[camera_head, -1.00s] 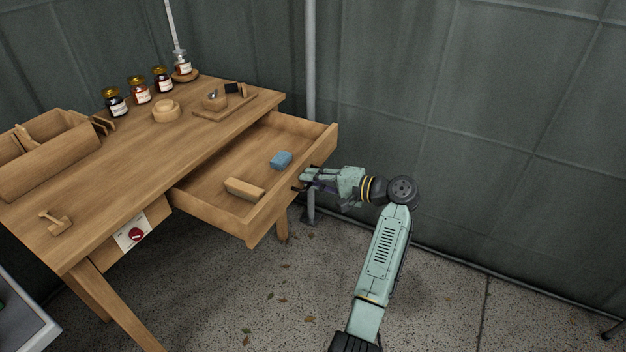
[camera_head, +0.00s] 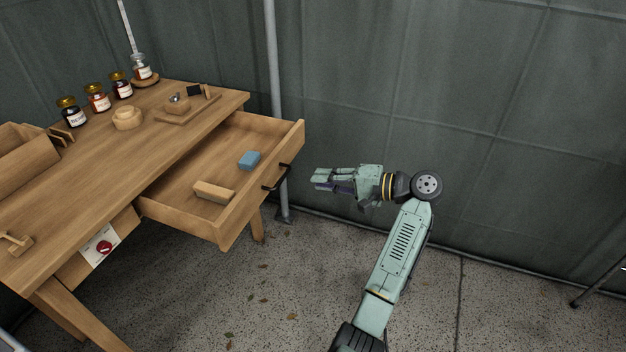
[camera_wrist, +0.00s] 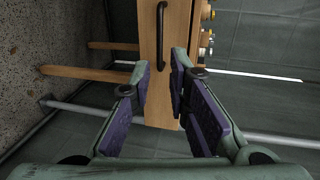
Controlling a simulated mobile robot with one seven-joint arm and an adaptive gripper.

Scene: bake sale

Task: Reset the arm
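My gripper (camera_head: 322,180) is held in the air to the right of the open drawer (camera_head: 226,222), clear of its black handle (camera_head: 277,178). In the wrist view my gripper (camera_wrist: 160,85) has its two purple-padded fingers spread with a gap between them and nothing held. The drawer front (camera_wrist: 166,60) and handle (camera_wrist: 160,30) show beyond the fingertips, apart from them. The drawer is pulled out of the wooden table (camera_head: 90,160). It holds a blue block (camera_head: 250,160) and a light wooden block (camera_head: 213,192).
Jars (camera_head: 98,98), a round wooden piece (camera_head: 128,118) and a wooden board (camera_head: 188,110) stand on the table. A grey pole (camera_head: 272,90) rises behind the drawer. A black stand leg (camera_head: 600,284) is at far right.

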